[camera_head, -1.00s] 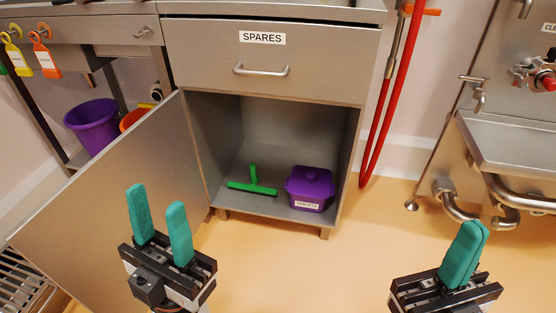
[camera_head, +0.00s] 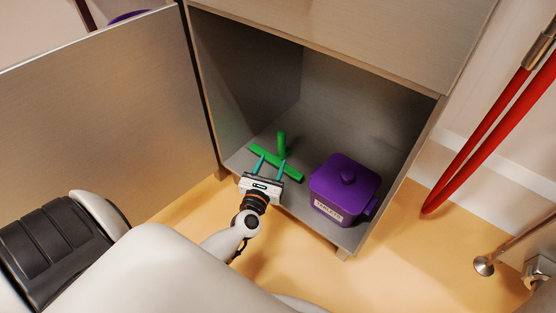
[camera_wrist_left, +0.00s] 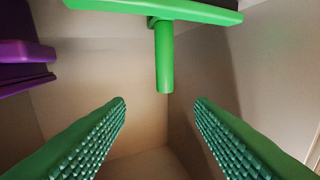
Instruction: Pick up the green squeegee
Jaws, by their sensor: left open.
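My right gripper is not in view.
A purple lidded box (camera_head: 342,187) with a label stands right of the squeegee in the cabinet. The open cabinet door (camera_head: 100,110) is at left. The cabinet's side walls bound the opening.

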